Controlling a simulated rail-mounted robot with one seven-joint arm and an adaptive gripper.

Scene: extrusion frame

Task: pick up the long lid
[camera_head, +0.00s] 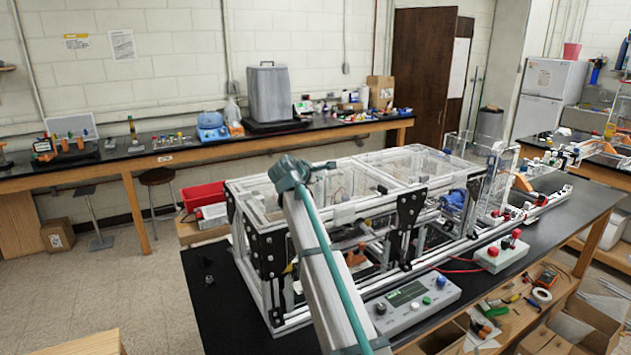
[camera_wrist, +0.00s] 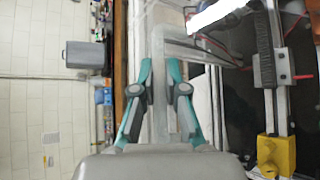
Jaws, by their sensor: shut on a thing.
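My gripper (camera_wrist: 160,72) shows in the wrist view with its two teal fingers closed in on a pale, partly see-through strip, which I take to be an edge of the long lid (camera_wrist: 159,48). The strip runs between the fingers, back toward the palm. How far the lid is lifted cannot be told. In the head view my arm crosses the front of the aluminium extrusion frame (camera_head: 262,262), and I cannot make out the fingers there. Clear panels (camera_head: 415,165) cover the frame's top; their edges are hard to separate.
The frame stands on a black bench (camera_head: 215,310). A grey control box (camera_head: 415,303) and a smaller button box (camera_head: 502,255) sit before it. A red bin (camera_head: 204,196) is behind its left end. A yellow block (camera_wrist: 277,156) shows in the wrist view.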

